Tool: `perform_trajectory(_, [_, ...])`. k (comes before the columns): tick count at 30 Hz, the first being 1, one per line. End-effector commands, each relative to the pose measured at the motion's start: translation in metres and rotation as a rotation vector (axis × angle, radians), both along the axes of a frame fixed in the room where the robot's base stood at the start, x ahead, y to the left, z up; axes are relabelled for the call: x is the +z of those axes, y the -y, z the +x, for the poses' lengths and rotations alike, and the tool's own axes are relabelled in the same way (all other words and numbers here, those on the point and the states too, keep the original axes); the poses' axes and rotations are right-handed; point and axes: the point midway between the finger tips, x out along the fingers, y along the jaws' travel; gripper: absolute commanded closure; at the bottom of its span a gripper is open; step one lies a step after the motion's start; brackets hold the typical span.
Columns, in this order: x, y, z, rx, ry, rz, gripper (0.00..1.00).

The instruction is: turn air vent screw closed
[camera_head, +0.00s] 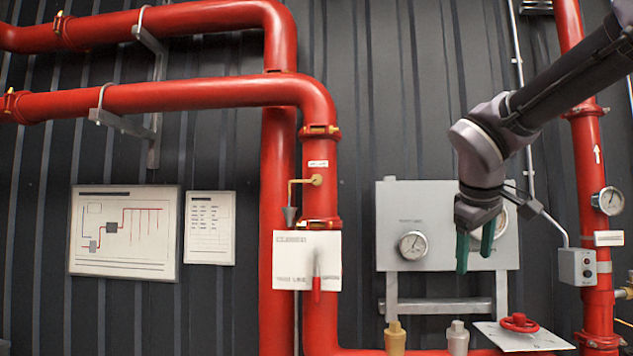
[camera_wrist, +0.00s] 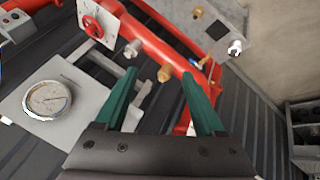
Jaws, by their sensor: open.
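My gripper (camera_head: 475,262) has two green fingers, spread apart with nothing between them. It hangs at the right in the head view, in front of the grey gauge panel and above the pipe fittings. In the wrist view my gripper (camera_wrist: 160,76) also shows its fingers apart. A brass fitting (camera_head: 395,338) and a silver fitting (camera_head: 457,338) stand upright at the bottom of the head view. In the wrist view the brass fitting (camera_wrist: 165,73) and silver fitting (camera_wrist: 132,48) lie beyond the fingers, apart from them. I cannot tell which part is the air vent screw.
A red handwheel (camera_head: 519,322) on a white plate is right of the silver fitting. Pressure gauges (camera_head: 413,245) sit on the panel and right pipe. A grey switch box (camera_head: 577,267) is right of my gripper. Large red pipes (camera_head: 320,150) fill the left.

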Motion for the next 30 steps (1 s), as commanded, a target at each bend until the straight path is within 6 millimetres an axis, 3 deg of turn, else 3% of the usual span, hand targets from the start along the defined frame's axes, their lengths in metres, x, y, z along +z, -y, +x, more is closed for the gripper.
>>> perform_trajectory(4, [0.031, -0.024, 0.061, 0.376, -0.001, -0.461, 0.29])
perform_trajectory(7, [0.058, -0.056, 0.102, 0.611, 0.018, -0.778, 0.29])
perform_trajectory(11, [0.096, -0.123, 0.151, 0.879, 0.071, -1.192, 0.29])
perform_trajectory(13, [0.116, -0.166, 0.17, 0.991, 0.11, -1.405, 0.29])
perform_trajectory(18, [0.151, -0.261, 0.19, 1.146, 0.208, -1.822, 0.29])
perform_trajectory(21, [0.162, -0.296, 0.191, 1.176, 0.248, -1.965, 0.29])
perform_trajectory(24, [0.167, -0.312, 0.192, 1.184, 0.267, -2.034, 0.29])
perform_trajectory(30, [0.168, -0.313, 0.213, 1.183, 0.266, -2.048, 0.29])
